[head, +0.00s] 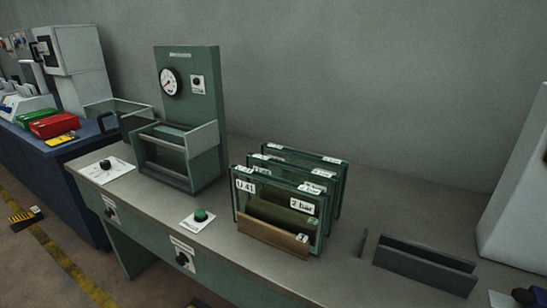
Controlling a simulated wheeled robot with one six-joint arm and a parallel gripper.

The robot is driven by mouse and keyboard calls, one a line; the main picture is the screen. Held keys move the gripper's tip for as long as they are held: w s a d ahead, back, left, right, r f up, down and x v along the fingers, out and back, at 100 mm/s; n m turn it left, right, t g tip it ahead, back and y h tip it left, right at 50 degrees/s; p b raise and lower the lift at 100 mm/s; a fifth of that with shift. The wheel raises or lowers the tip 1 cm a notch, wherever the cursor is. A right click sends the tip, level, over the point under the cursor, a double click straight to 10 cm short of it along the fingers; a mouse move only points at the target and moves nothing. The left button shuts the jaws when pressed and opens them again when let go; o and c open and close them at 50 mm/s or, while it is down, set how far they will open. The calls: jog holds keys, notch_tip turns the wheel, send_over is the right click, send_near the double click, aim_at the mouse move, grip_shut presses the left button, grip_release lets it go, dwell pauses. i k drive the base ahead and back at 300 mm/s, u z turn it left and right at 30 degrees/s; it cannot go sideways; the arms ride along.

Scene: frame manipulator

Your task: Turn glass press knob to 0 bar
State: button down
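The glass press is a green upright panel (188,125) at the back left of the bench, with a round white gauge (171,81) and a small dark knob or button (197,82) on a white plate. A grey-green box with an open glass door stands at its foot. A black knob (105,164) sits on a white marked plate on the bench, left of the press. Its markings and pointer are too small to read, and so is the gauge's value. I cannot tell which knob is the press knob. My gripper is not in view.
A green button (200,215) sits on the bench front. More black knobs (184,258) are on the front face. A dark slotted holder (424,265) lies right.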

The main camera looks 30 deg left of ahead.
aim_at(105, 164)
jog(key=u, duration=2.5)
jog(key=i, duration=0.7)
jog(key=u, duration=0.8)
jog(key=i, duration=1.3)
jog(key=z, duration=0.5)
jog(key=i, duration=1.1)
jog(key=z, duration=0.55)
